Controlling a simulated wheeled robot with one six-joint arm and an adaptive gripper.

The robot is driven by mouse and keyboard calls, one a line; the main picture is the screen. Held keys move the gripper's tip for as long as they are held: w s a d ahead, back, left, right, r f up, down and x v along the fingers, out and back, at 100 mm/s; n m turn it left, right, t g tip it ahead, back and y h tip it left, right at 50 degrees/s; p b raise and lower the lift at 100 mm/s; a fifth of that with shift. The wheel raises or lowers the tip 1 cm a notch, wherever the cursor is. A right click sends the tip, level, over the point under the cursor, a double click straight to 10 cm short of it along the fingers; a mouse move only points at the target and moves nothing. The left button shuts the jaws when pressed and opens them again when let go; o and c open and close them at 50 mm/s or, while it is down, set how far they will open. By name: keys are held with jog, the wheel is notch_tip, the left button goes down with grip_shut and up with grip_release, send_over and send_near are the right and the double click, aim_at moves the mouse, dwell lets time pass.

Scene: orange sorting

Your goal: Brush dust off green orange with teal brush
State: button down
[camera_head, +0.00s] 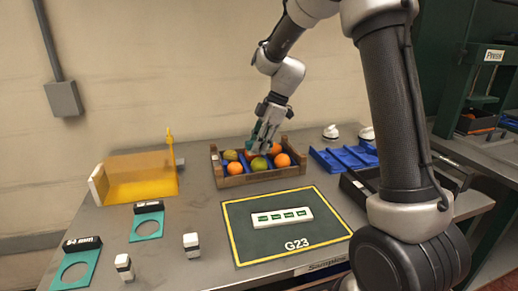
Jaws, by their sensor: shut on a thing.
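My gripper (265,134) is above the wooden crate (262,180) at the back of the table. It is shut on a small teal thing, which I take to be the teal brush (260,147), partly hidden by the fingers. The green orange (259,164) sits in the crate's front middle, just below the brush. I cannot tell whether the bristles touch it. Several other fruits share the crate, with an orange one (235,168) to the left and another (282,160) to the right. Dust is too small to make out.
A blue tray (340,158) lies right of the crate and a yellow translucent bin (140,180) stands left. A dark mat (240,240) marked G23 holds a white strip (282,217). Teal ring holders (147,228) and small white-and-black blocks (191,245) stand front left.

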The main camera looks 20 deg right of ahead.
jog(key=shift+r, duration=2.6)
